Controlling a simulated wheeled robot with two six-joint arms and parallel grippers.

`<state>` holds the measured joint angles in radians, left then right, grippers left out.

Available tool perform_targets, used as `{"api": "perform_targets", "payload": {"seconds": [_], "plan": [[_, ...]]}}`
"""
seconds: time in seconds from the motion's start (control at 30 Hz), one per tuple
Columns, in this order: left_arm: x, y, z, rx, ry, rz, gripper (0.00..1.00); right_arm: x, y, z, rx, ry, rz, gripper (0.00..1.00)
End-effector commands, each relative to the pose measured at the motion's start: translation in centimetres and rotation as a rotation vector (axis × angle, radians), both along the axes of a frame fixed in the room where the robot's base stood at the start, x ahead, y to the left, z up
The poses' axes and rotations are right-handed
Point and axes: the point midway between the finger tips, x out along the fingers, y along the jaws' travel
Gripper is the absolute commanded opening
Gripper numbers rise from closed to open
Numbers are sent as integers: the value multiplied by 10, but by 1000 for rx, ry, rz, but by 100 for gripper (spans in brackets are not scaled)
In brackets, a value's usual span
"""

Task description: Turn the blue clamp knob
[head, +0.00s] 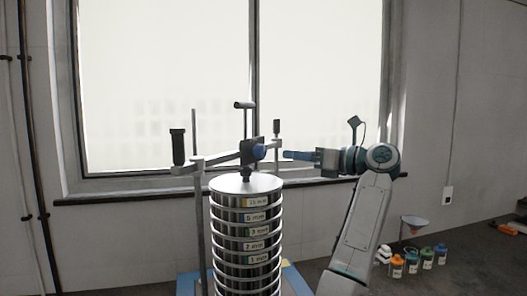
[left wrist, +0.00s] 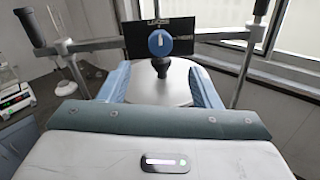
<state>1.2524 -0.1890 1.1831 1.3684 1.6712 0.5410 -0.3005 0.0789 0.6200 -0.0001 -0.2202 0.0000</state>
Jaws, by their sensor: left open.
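The blue clamp knob (head: 258,152) sits on the clamp's crossbar above the sieve stack (head: 247,234). In the left wrist view the knob (left wrist: 160,42) faces me with a short white mark pointing up, in front of a dark lettered plate (left wrist: 181,30). My left gripper (head: 287,155) is just right of the knob in the head view, level with it and pointing at it. There is a small gap between them. Its blue fingers are open and empty in the left wrist view (left wrist: 160,72), with the knob beyond and between them. My right gripper is not in view.
Posts (head: 199,225) and handles (head: 178,147) of the shaker flank the crossbar. A window (head: 330,70) is behind. Small coloured-lid jars (head: 427,257) and a funnel (head: 414,222) stand at right. A balance (left wrist: 14,97) shows at left in the wrist view.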

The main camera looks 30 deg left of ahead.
Motion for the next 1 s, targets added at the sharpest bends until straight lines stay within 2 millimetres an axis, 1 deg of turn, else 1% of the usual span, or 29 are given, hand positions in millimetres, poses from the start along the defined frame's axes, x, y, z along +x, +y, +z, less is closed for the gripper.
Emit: {"api": "perform_targets", "payload": {"seconds": [0.03,0.3,0.4,0.5,0.67,0.93,1.0], "plan": [[-1,9,3,2,1,4,57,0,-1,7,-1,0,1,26],[-3,61,5,5,2,5,57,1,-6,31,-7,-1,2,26],[-4,77,4,6,2,4,57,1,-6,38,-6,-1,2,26],[-4,88,3,4,2,2,57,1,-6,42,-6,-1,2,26],[-4,97,1,5,2,0,57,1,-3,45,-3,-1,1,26],[-4,98,0,5,1,0,57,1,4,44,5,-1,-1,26],[-4,98,0,5,1,0,44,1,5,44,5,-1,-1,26]]}}
